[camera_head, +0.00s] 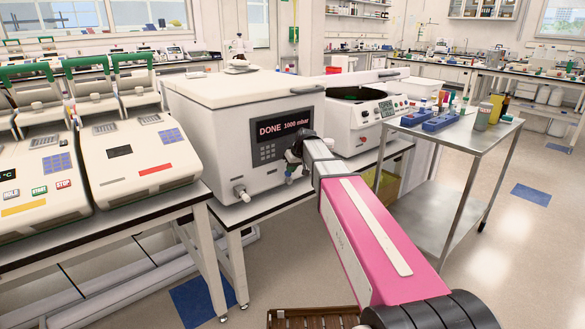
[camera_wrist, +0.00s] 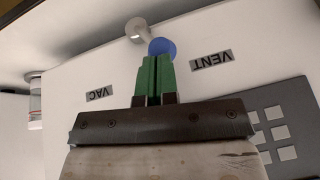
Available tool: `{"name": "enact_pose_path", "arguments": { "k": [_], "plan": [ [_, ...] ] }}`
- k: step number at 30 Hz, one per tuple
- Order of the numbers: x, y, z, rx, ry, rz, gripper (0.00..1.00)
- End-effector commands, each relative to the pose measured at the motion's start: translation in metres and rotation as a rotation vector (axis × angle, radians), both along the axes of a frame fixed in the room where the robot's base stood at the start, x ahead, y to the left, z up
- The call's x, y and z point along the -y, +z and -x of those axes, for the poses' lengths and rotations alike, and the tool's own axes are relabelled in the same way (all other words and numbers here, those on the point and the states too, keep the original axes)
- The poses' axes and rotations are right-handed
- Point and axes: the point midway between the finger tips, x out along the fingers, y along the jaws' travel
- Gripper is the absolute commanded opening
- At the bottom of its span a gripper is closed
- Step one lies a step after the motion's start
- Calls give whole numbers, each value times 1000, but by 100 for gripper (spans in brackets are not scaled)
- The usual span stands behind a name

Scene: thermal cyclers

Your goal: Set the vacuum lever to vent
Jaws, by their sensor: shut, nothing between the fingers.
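In the head view, the white machine (camera_head: 215,130) has a display (camera_head: 283,129) reading "DONE 1000 mbar". My arm's end hides part of its front.
A grey keypad (camera_wrist: 275,130) is close to the gripper's right in the wrist view. A white knob (camera_head: 241,193) sticks out low on the machine front. A centrifuge (camera_head: 365,115) stands behind my arm. Thermal cyclers (camera_head: 135,155) are at left, a metal cart (camera_head: 450,135) at right.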

Motion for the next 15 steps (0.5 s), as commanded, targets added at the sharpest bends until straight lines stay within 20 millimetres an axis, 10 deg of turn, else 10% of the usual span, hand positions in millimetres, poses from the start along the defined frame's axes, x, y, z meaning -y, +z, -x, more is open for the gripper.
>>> {"name": "enact_pose_path", "arguments": {
  "k": [15],
  "plan": [
    [-10, -10, 4, -8, 0, -2, 0]
  ]
}}
